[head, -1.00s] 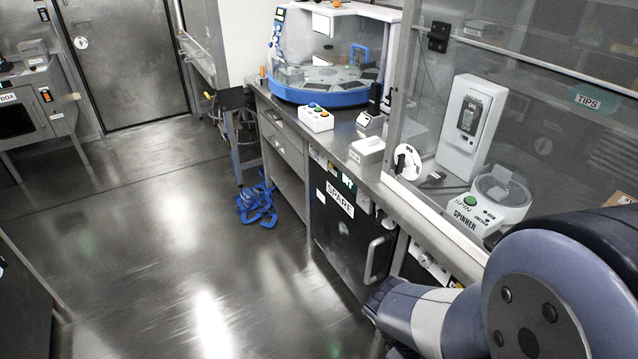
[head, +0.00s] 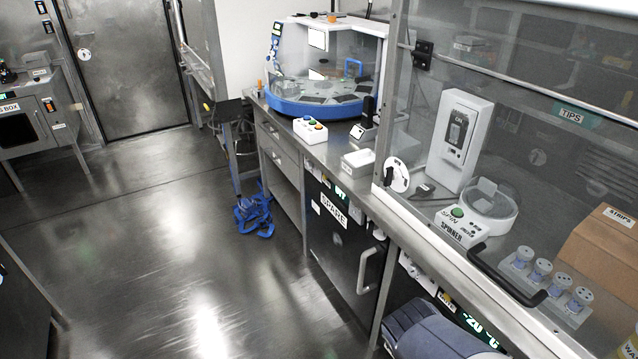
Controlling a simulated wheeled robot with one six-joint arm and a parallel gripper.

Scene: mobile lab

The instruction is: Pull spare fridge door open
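The spare fridge (head: 334,240) is a dark door under the bench, with a white SPARE label (head: 334,210) near its top. Its pale vertical bar handle (head: 369,270) is on the door's right side. The door looks shut. Part of my arm shows at the bottom edge, to the right of and below the handle. My gripper is not in the head view, so its distance from the handle cannot be told.
The bench (head: 345,178) carries a blue-based round machine (head: 325,100), a button box (head: 310,130) and, behind glass, a spinner (head: 478,212). A tangle of blue straps (head: 254,213) lies on the floor near the drawers. The floor (head: 190,250) left of the fridge is clear.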

